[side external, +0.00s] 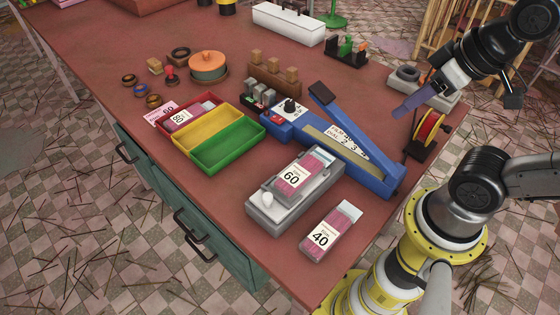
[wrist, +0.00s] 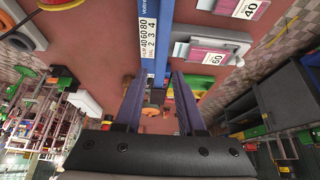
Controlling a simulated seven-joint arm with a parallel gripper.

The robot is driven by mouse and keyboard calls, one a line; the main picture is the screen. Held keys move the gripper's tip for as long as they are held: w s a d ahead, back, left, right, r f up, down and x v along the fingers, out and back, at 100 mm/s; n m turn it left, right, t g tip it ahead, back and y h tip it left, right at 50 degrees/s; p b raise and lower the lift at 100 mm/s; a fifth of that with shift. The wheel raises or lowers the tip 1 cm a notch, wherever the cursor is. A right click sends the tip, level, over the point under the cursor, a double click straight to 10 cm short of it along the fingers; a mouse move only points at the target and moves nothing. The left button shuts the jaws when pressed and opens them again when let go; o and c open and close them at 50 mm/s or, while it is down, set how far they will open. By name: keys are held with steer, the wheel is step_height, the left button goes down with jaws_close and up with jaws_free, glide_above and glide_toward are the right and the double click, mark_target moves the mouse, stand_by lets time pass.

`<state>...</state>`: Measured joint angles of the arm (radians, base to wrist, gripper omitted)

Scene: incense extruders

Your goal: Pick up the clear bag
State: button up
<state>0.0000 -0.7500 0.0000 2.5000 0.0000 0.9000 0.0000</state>
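A clear bag of pink sticks labelled 40 (side external: 331,229) lies flat on the red table near its front edge. A similar clear bag labelled 60 (side external: 300,174) lies on the grey scale (side external: 265,206). A third clear bag (side external: 190,116) is in the red tray compartment (side external: 222,104), and its label is hard to read. In the wrist view, the 40 bag (wrist: 243,9) is at the top edge and the 60 bag (wrist: 208,56) is right of the fingers. My gripper (side external: 408,106) is above the table's right side, away from these bags. In the wrist view (wrist: 158,80) its fingers are apart and empty.
A blue heat sealer (side external: 375,176) with a raised arm lies between my gripper and the bags. A red-yellow spool (side external: 430,127) stands at the right edge. Yellow and green trays (side external: 228,146), wooden blocks and jars fill the middle.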

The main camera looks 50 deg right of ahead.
stand_by(0.4)
steer(key=o, duration=1)
